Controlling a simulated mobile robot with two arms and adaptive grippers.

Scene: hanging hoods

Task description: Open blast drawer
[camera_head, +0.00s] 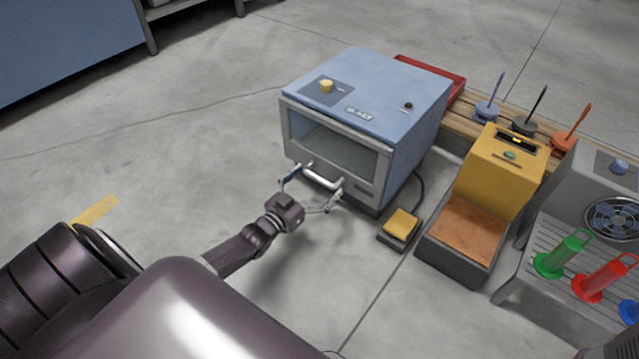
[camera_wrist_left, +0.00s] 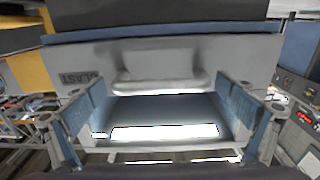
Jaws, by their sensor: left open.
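The blast cabinet (camera_head: 365,85) is a blue box with a grey front, a window and a pale bar handle (camera_head: 321,178) low on that front. The drawer front looks flush with the box. My left gripper (camera_head: 313,189) is open at the handle, with one finger near each end of the bar. In the left wrist view the two open fingers (camera_wrist_left: 163,112) stand left and right of the pale handle (camera_wrist_left: 160,84), below a grey front with a BLAST label. Contact with the handle cannot be told. My right gripper is not in view.
A yellow foot pedal (camera_head: 401,224) lies on the floor right of the cabinet. A yellow machine (camera_head: 500,165) and a grey bench (camera_head: 560,285) with coloured pieces stand farther right. A wooden pallet (camera_head: 465,122) is behind. The floor left of the cabinet is clear.

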